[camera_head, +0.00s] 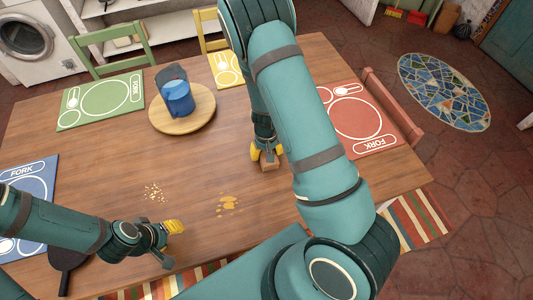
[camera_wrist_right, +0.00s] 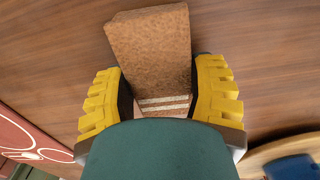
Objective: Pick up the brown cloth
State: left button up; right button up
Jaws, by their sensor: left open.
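The brown cloth (camera_wrist_right: 152,50) is a folded, block-like piece with white stripes near one end. It lies on the wooden table in the right wrist view. My right gripper (camera_wrist_right: 163,92) has its yellow fingers on both sides of it, with the dark pads against its edges. In the head view the cloth (camera_head: 267,165) shows small between the fingers of my right gripper (camera_head: 268,157), near the table's middle. My left gripper (camera_head: 180,228) is open and empty over the front left of the table, away from the cloth.
A round wooden board (camera_head: 184,122) with a blue cup (camera_head: 178,98) stands at the back. Yellow spills (camera_head: 228,203) and crumbs (camera_head: 154,193) lie on the table. A dark pan-like object (camera_head: 72,256) lies by my left arm. Green (camera_head: 70,118) and red (camera_head: 378,148) placemats lie at the sides.

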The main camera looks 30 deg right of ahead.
jog(key=c, duration=0.3)
pick_arm(q)
jog(key=r+p, duration=0.1)
jog(key=w+r+p, duration=0.1)
jog(key=r+p, duration=0.1)
jog(key=shift+a, duration=0.1)
pick_arm(e)
notch_tip(320, 180, up, 10)
jog(key=shift+r, duration=0.1)
jog(key=o, duration=0.5)
jog(key=shift+c, duration=0.2)
jog(key=c, duration=0.4)
jog(key=shift+o, duration=0.2)
pick_arm(q)
jog(key=shift+a, duration=0.1)
